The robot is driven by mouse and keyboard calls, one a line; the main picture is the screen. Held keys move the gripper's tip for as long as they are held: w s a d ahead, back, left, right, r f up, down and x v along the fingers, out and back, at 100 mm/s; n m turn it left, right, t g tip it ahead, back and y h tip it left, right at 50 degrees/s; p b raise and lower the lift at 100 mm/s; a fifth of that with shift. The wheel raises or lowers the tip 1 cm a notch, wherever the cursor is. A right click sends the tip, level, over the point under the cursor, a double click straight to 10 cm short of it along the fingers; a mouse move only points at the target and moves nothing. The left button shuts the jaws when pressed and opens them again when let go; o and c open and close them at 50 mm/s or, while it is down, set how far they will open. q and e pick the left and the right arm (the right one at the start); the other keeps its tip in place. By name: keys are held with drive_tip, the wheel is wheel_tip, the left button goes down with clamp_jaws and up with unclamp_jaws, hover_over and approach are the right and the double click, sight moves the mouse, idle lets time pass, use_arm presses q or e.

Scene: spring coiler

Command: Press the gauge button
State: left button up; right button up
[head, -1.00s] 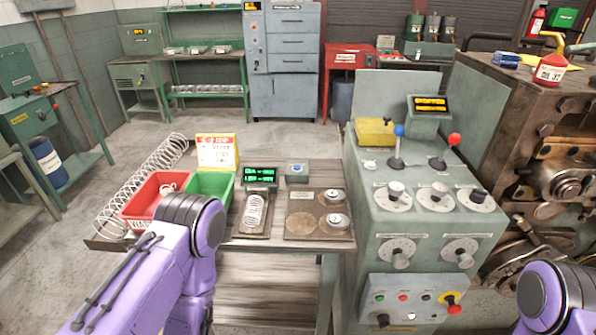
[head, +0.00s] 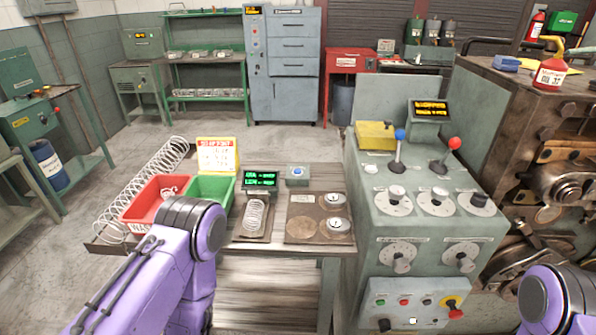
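A small grey box with a blue button (head: 297,173) sits at the back of the work table, right of the gauge. The gauge (head: 260,181) has a black display with green text. A coil spring (head: 255,214) lies on the gauge's plate in front of the display. My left arm comes in from the lower left, in front of the red bin, and its gripper is out of view. My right arm shows only at the lower right edge, and its gripper is out of view too.
A red bin (head: 150,212), a green bin (head: 224,184) and a long spring (head: 128,197) fill the table's left side. A brown plate (head: 304,228) with round discs lies at the right. The control console (head: 422,183) with levers and dials stands right of the table.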

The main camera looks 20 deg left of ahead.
use_arm(q)
clamp_jaws()
idle(1.3)
